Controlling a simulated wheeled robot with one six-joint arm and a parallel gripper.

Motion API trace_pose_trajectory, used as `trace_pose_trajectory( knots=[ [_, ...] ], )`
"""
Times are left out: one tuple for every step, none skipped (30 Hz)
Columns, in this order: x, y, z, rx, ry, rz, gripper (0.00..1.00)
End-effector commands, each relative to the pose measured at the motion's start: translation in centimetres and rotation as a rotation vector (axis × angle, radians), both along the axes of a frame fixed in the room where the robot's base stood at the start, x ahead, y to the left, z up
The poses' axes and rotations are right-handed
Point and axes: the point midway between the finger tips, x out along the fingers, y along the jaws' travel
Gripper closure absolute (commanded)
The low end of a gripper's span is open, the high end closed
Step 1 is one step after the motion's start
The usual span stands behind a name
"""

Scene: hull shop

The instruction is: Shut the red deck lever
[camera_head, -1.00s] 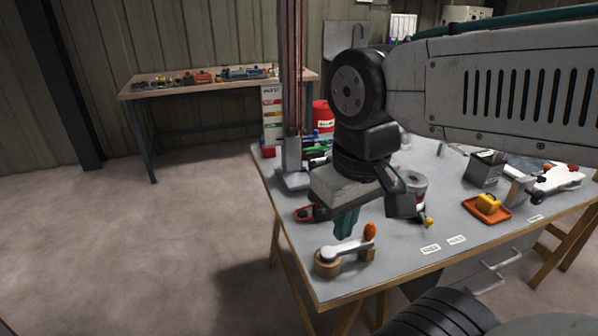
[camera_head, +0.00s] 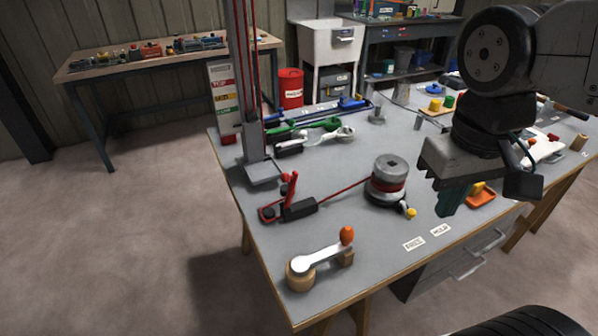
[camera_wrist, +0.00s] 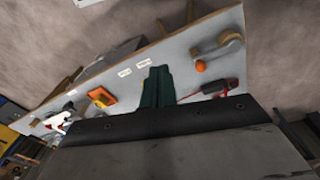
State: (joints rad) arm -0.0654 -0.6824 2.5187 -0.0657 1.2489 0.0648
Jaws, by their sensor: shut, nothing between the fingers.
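The red deck lever (camera_head: 292,187) stands raised, near upright, from its dark clutch block (camera_head: 299,208) on the left part of the grey table. A red line runs from the block to a winch drum (camera_head: 388,180). My gripper (camera_head: 450,205) has green fingers pointing down. It is shut and empty, above the table's front right part, well to the right of the lever and apart from it. In the wrist view my gripper's fingers (camera_wrist: 157,84) are closed together, and a red part by the lever (camera_wrist: 222,86) shows to their right, partly hidden by my gripper's body.
A crank handle with an orange knob (camera_head: 347,235) lies at the table's front left. A grey mast (camera_head: 248,100) rises behind the lever. Green and blue levers (camera_head: 320,123) lie farther back. Bare tabletop lies between crank and drum.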

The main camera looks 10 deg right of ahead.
Motion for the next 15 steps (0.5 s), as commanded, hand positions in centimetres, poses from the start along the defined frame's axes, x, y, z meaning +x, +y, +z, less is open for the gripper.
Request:
trace_pose_trajectory(
  knots=[
    [1.0, 0.4, 0.1, -0.034, 0.034, 0.021, 1.00],
    [1.7, 0.6, 0.1, -0.061, 0.053, 0.029, 1.00],
    [2.7, 1.0, 0.2, -0.102, 0.077, 0.042, 1.00],
    [3.6, 1.4, 0.3, -0.136, 0.094, 0.052, 1.00],
    [4.5, 1.8, 0.3, -0.174, 0.110, 0.063, 1.00],
    [5.7, 2.5, 0.3, -0.227, 0.124, 0.077, 1.00],
    [6.6, 3.0, 0.2, -0.267, 0.133, 0.087, 1.00],
    [7.5, 3.7, 0.2, -0.307, 0.139, 0.097, 1.00],
    [8.8, 4.7, 0.1, -0.362, 0.141, 0.113, 1.00],
    [9.7, 5.6, -0.1, -0.403, 0.140, 0.124, 1.00],
    [10.6, 6.5, -0.2, -0.445, 0.136, 0.135, 1.00],
    [11.8, 7.9, -0.5, -0.500, 0.127, 0.151, 1.00],
    [12.6, 9.0, -0.7, -0.541, 0.116, 0.164, 1.00],
    [13.5, 10.2, -1.0, -0.583, 0.103, 0.177, 1.00],
    [14.5, 11.9, -1.4, -0.638, 0.080, 0.195, 1.00]
  ],
)
